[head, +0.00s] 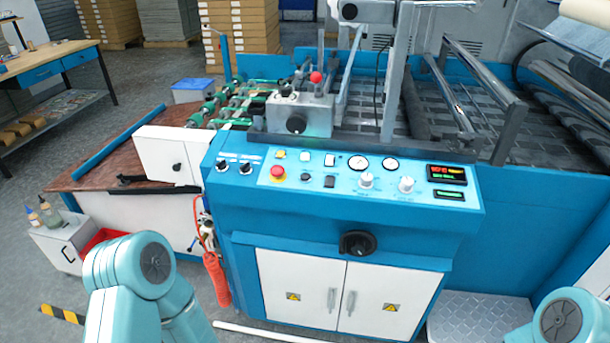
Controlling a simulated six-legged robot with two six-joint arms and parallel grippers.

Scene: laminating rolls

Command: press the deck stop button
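A blue laminating machine stands in front of me with a sloped light-blue control panel (330,182). A red mushroom button (278,171) sits at the panel's left part, on a yellow surround. It is the only red push button I make out on the panel; its label is too small to read, so I cannot tell whether it is the deck stop. A red ball (316,77) tops a lever above the grey block behind the panel. Parts of my teal arms show at the lower left and lower right corners, apart from the panel. Neither gripper is in view.
Black knobs (234,167), white dials (366,181), two gauges and a lit display (446,174) share the panel. A large black knob (356,243) juts out below it. A red coiled hose (217,280) hangs at the left. A metal step plate (478,318) lies lower right.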

